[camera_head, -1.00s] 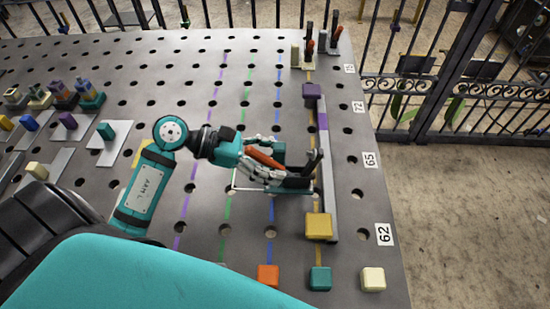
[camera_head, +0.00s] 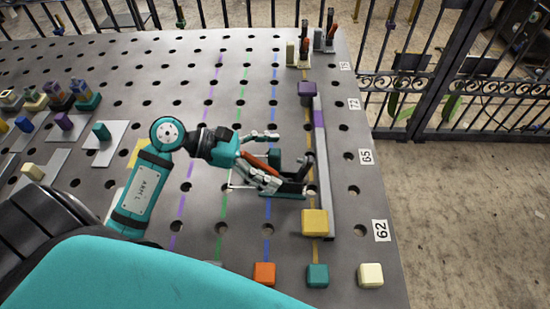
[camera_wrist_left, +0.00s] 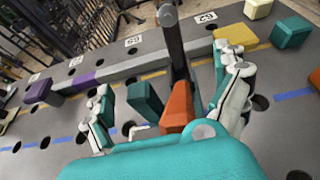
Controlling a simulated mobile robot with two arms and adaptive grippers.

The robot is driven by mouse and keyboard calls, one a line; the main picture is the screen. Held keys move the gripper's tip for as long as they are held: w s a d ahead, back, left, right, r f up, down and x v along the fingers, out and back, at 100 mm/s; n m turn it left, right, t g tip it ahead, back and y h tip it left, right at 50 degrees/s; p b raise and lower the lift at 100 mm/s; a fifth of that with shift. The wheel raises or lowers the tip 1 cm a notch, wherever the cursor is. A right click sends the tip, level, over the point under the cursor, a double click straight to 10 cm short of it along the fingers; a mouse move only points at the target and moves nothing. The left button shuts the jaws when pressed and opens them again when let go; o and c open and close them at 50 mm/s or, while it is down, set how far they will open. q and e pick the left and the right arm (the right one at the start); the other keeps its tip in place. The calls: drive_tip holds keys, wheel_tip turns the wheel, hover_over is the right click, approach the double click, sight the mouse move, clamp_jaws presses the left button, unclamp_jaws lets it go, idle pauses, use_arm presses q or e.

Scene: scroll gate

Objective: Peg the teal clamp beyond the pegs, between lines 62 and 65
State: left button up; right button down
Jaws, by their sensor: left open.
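The teal clamp (camera_head: 270,193) lies flat on the perforated table beside the long grey bar (camera_head: 326,180), between the 62 and 65 labels. It has a teal base, a dark front part with an upright post, and an orange handle (camera_wrist_left: 178,106). My left gripper (camera_head: 274,160) is open around the handle, one finger on each side. The wrist view shows the fingers apart from the handle. The bar runs along the pegs, the yellow block (camera_head: 314,222) and the purple block (camera_head: 307,89). Whether the clamp touches the bar is unclear. My right gripper is out of view.
Orange (camera_head: 264,274), teal (camera_head: 317,275) and cream (camera_head: 370,274) blocks stand at the near edge. More clamps (camera_head: 325,42) stand at the far right corner. Several coloured pieces on grey plates (camera_head: 107,142) sit at the left. A black metal gate (camera_head: 455,80) lies beyond the table.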

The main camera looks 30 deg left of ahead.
use_arm(q)
drive_tip(key=shift+f, duration=0.35)
drive_tip(key=shift+s+a+r, duration=0.1)
drive_tip(key=shift+a, duration=0.25)
drive_tip(key=v, duration=0.7)
drive_tip(key=shift+s+r, duration=0.15)
drive_tip(key=shift+r, duration=0.25)
